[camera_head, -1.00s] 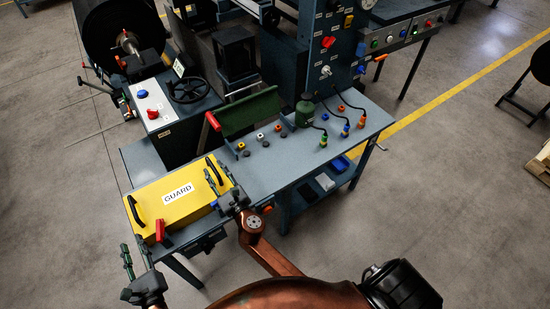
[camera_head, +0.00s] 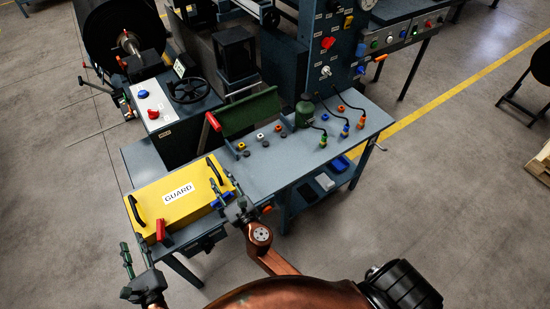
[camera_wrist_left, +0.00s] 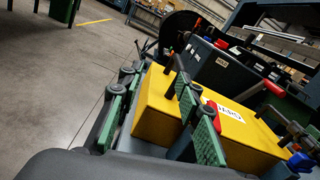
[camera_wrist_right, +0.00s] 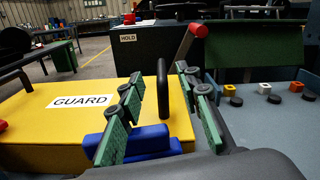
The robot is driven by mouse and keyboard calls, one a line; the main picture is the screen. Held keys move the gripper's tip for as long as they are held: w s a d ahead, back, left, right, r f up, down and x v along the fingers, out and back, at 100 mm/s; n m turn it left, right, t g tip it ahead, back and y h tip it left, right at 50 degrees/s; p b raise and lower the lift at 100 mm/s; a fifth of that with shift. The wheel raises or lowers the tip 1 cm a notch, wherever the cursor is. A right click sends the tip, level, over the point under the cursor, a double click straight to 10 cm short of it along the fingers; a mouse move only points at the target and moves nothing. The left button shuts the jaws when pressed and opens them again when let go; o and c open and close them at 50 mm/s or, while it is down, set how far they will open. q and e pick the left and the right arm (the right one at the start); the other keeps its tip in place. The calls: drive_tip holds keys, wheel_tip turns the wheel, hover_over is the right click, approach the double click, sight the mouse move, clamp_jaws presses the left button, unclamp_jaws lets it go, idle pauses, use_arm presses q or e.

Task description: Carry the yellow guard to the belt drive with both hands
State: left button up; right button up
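The yellow guard (camera_head: 178,207), a box labelled GUARD, lies on the near left end of the bench, with a black handle at each end. Its left handle (camera_head: 138,210) also shows in the left wrist view (camera_wrist_left: 176,66); its right handle (camera_wrist_right: 162,90) stands upright in the right wrist view. My left gripper (camera_head: 135,254) is open and empty, in front of the guard's near left corner. My right gripper (camera_head: 226,192) is open and empty, just off the guard's right end. A black wheel with a shaft (camera_head: 130,43) stands at upper left; I cannot tell if it is the belt drive.
A red handle (camera_head: 161,230) and a blue part (camera_head: 222,200) sit at the guard's near edge and right end. A green plate (camera_head: 250,113), a green canister (camera_head: 304,112) and small knobs are on the bench (camera_head: 290,165). A control box with a handwheel (camera_head: 190,88) stands behind the guard.

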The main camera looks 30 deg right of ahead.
drive_tip(key=shift+s, duration=1.15)
drive_tip(key=shift+d, duration=0.1)
drive_tip(key=s+d, duration=0.3)
drive_tip(key=d, duration=0.1)
drive_tip(key=shift+s, duration=0.4)
